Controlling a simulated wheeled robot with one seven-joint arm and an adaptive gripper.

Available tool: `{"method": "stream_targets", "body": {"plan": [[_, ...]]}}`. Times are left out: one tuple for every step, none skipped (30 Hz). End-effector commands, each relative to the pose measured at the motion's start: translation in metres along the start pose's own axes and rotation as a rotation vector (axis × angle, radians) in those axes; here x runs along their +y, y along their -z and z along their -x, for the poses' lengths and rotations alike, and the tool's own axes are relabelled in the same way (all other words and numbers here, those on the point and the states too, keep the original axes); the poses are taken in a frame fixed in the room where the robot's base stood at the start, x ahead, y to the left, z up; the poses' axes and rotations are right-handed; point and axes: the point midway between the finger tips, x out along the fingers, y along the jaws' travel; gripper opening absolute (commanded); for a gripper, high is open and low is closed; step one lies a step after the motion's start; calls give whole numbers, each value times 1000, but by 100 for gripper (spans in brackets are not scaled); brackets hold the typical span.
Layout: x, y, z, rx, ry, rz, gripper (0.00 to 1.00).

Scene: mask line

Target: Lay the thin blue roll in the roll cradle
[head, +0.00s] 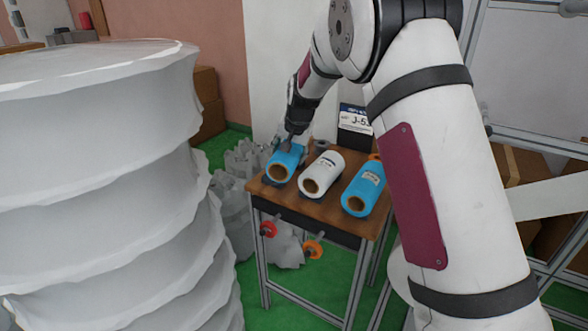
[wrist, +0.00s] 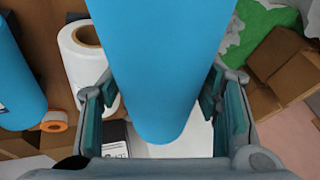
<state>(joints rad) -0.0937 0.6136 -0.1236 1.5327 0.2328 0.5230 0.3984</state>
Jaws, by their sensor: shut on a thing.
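The thin blue roll (head: 284,163) is at the left end of the small wooden table (head: 322,204), its brown core end facing the head camera. My gripper (head: 289,143) is at its far part, shut on it. In the wrist view the blue roll (wrist: 160,60) fills the middle between the two fingers of my gripper (wrist: 160,108). I cannot tell whether the roll touches the table or is just above it. I cannot clearly make out the roll cradle.
A white roll (head: 322,174) lies just right of the held roll, and a thicker blue roll (head: 363,189) lies further right. A black box with a white label (head: 355,122) stands behind. A large white ribbed stack (head: 100,190) stands at left.

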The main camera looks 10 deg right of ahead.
Motion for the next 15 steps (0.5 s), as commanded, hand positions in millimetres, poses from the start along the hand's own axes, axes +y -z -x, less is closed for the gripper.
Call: {"method": "stream_targets", "body": {"plan": [[-2, 9, -16, 8, 22, -31, 26], [-6, 13, -20, 12, 37, -49, 26], [-9, 18, -26, 17, 56, -72, 26], [-11, 23, -31, 21, 71, -90, 26], [-14, 27, -35, 26, 85, -106, 26], [-16, 32, -40, 31, 104, -129, 26], [-19, 37, -44, 36, 118, -146, 26], [-21, 41, -48, 42, 133, -162, 26], [-24, 47, -53, 48, 152, -183, 26], [-26, 51, -56, 54, 166, -198, 26], [-28, 56, -60, 59, 181, -214, 26], [-30, 61, -64, 67, 199, -234, 26], [-32, 66, -67, 72, 213, -248, 26], [-34, 70, -70, 78, 227, -261, 26], [-36, 75, -74, 84, 246, -280, 26]]}}
